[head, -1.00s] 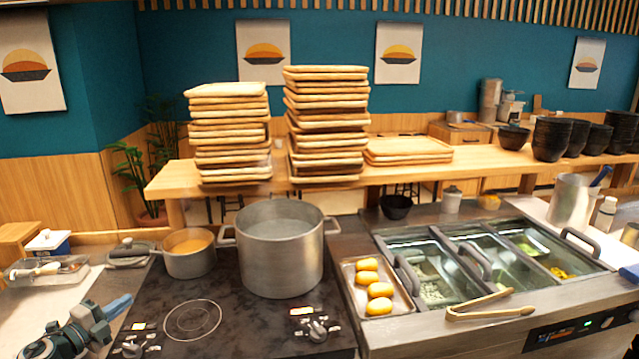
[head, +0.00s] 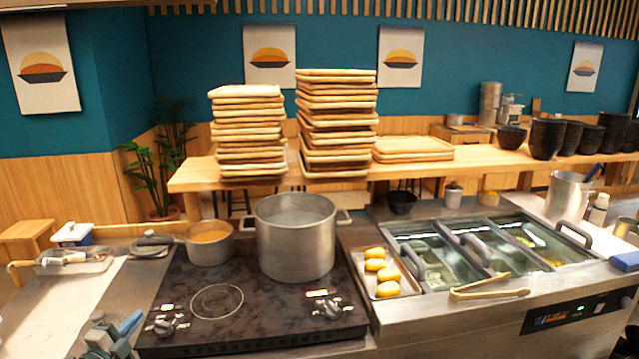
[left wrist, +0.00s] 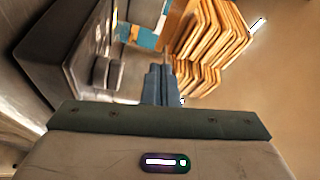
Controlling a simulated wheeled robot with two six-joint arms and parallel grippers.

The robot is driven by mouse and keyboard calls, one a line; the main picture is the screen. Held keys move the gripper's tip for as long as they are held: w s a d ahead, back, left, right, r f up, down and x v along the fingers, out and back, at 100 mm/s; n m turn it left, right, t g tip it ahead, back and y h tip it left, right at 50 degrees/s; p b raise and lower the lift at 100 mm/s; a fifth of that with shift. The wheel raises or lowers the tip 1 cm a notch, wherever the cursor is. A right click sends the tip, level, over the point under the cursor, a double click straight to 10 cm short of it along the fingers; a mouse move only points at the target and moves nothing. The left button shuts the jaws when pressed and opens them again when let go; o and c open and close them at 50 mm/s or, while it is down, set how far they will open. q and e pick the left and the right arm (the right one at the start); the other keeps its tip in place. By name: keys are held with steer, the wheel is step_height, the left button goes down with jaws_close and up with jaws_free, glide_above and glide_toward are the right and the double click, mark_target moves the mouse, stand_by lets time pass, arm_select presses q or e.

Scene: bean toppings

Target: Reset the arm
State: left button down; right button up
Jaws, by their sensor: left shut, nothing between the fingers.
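My left gripper (head: 132,322) shows at the bottom left of the head view, in front of and left of the stove. Its blue-grey fingers are together and hold nothing. In the left wrist view the shut fingers (left wrist: 159,84) point toward stacked wooden trays (left wrist: 212,38) in the background, touching nothing. My right gripper is not in view.
A black stove (head: 250,310) carries a large steel pot (head: 296,250) and a small pan (head: 209,245) of orange liquid. To the right are a tray (head: 412,287) of yellow pieces, topping bins (head: 440,262) and wooden tongs (head: 490,291). The left counter's front (head: 45,310) is mostly bare.

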arm_select(q)
steer(key=s+d+f+n+g+y, duration=0.25)
steer(key=s+d+f+n, duration=0.2)
steer(key=s, duration=0.25)
steer(key=s+d+f+n+g+y, duration=0.2)
steer(key=s+d+f+n+g, duration=0.1)
steer(key=s+n, duration=0.25)
steer(key=s+d+f+n+g+y, duration=0.2)
steer(key=s+d+f+n+y, duration=0.15)
steer(key=s, duration=0.35)
steer(key=s+d+f+n+g+h, duration=0.15)
steer(key=s+d+g, duration=0.3)
steer(key=s, duration=0.55)
steer(key=s+d+n+g+h, duration=0.1)
steer(key=s+d+g+h, duration=0.2)
steer(key=s+d, duration=0.45)
steer(key=s+a+f+g, duration=0.1)
steer(key=a+f, duration=0.1)
steer(key=f, duration=1.3)
steer(key=s+a+f, duration=0.1)
steer(key=a+f, duration=0.2)
steer(key=f, duration=1.2)
steer(key=s+f+g, duration=0.1)
steer(key=s+f, duration=1.7)
steer(key=f, duration=0.2)
steer(key=shift+s+a+n, duration=0.2)
steer(key=shift+a+n, duration=0.2)
steer(key=shift+a, duration=0.05)
